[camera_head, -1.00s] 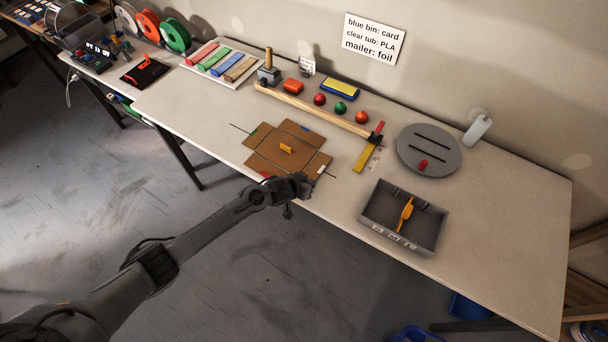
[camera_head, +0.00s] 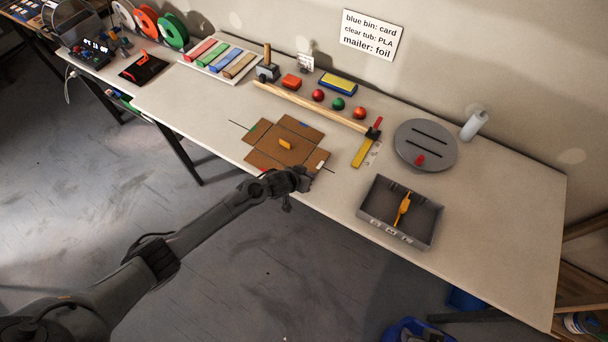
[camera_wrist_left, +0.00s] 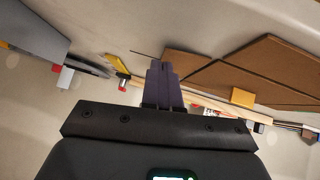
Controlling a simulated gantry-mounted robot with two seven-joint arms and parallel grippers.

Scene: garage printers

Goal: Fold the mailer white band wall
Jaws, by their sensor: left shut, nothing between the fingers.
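The brown cardboard mailer (camera_head: 270,143) lies opened out like a cross near the table's front edge, with a small orange block (camera_head: 286,144) on its middle. Its right-hand wall (camera_head: 314,161) has a small white band (camera_head: 320,166) near its outer end and looks flat. A green mark shows on the left wall, and a red one by the front wall. My left gripper (camera_head: 304,180) is shut and empty, just in front of the white-band wall. In the left wrist view its fingers (camera_wrist_left: 160,72) are together beside the cardboard (camera_wrist_left: 230,70); contact cannot be told. My right gripper is not in view.
A grey open bin (camera_head: 382,228) with an orange tool stands to the right. A long wooden bar (camera_head: 310,108) lies behind the mailer, with a yellow strip (camera_head: 362,152) near its right end. A grey disc (camera_head: 425,146) is farther right. The table's right end is clear.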

